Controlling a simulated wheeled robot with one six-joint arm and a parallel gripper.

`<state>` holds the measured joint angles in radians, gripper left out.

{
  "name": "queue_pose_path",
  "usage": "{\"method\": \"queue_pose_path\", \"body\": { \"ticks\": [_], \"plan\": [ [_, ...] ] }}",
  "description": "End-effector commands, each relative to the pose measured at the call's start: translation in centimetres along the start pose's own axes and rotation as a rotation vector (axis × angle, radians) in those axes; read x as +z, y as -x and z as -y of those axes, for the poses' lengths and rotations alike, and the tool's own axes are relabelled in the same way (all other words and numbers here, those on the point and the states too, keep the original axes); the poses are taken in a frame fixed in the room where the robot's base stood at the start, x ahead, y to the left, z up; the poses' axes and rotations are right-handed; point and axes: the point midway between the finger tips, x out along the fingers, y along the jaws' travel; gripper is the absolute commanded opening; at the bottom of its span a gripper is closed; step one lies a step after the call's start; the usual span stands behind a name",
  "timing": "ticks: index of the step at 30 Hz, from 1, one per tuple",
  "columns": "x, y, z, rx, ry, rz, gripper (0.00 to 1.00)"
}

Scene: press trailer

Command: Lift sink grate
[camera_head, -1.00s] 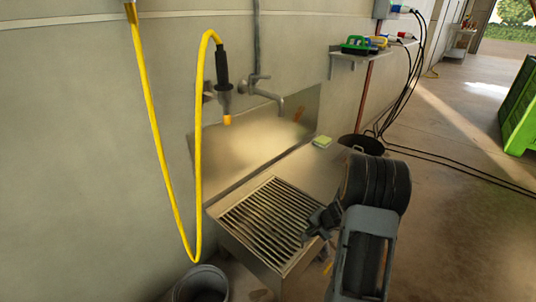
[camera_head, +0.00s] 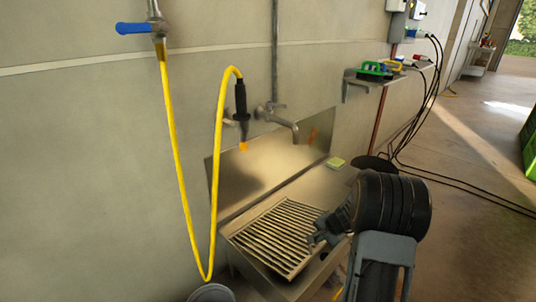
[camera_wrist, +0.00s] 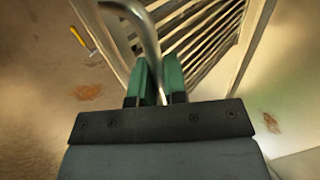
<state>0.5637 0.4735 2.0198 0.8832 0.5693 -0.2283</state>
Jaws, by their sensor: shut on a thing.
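The sink grate (camera_head: 275,236), a slatted metal grid, lies over the basin of the steel sink (camera_head: 312,187) against the wall. Its bars (camera_wrist: 205,35) show beyond my fingers in the wrist view. My gripper (camera_head: 320,233) is at the grate's right edge. In the wrist view my gripper (camera_wrist: 155,78) has its green finger pads closed on either side of a curved metal bar (camera_wrist: 147,30) at the grate's edge. I cannot tell whether the grate is raised off its seat. My arm hides part of the sink's right side.
A yellow hose (camera_head: 172,130) hangs on the wall left of the sink. A tap (camera_head: 285,122) reaches over it. A sponge (camera_head: 335,162) lies on the sink's back right. A dark bucket (camera_head: 378,163) stands behind my arm. Open floor (camera_head: 480,220) lies right.

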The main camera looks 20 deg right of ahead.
Motion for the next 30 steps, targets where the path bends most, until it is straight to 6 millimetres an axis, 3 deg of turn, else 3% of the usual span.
{"method": "queue_pose_path", "body": {
  "ticks": [12, 30],
  "plan": [
    [0.1, 2.8, 4.1, -0.002, -0.002, 0.002, 0.00],
    [0.1, 5.2, 9.6, -0.001, -0.003, 0.003, 0.00]
  ]
}}
